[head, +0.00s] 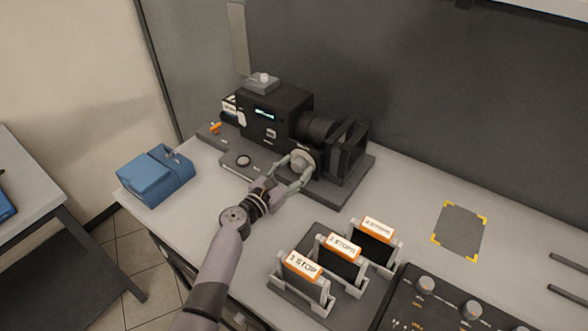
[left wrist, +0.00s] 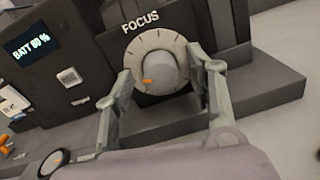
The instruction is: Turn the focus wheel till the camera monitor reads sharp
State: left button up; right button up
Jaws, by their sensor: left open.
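The black film camera (head: 275,115) stands on a dark base plate on the bench. Its focus wheel (left wrist: 155,62) is a pale dial with a round knob and an orange mark, under the word FOCUS in the left wrist view. My left gripper (head: 292,172) is at the wheel, with its fingers open on either side of the knob. In the left wrist view the fingers (left wrist: 165,92) stand apart around the dial, and I cannot tell whether they touch it. A small lit display (left wrist: 29,45) on the camera reads BATT 60 %. My right gripper is not in view.
A blue case (head: 155,175) lies at the bench's left edge. Several orange-topped filters, one of them here (head: 341,258), stand in a rack in front. A control panel with knobs (head: 440,300) is at lower right. A yellow-cornered grey mark (head: 459,229) lies on clear bench.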

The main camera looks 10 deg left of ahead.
pick_arm(q)
jog(key=shift+c, duration=0.5)
jog(key=c, duration=1.1)
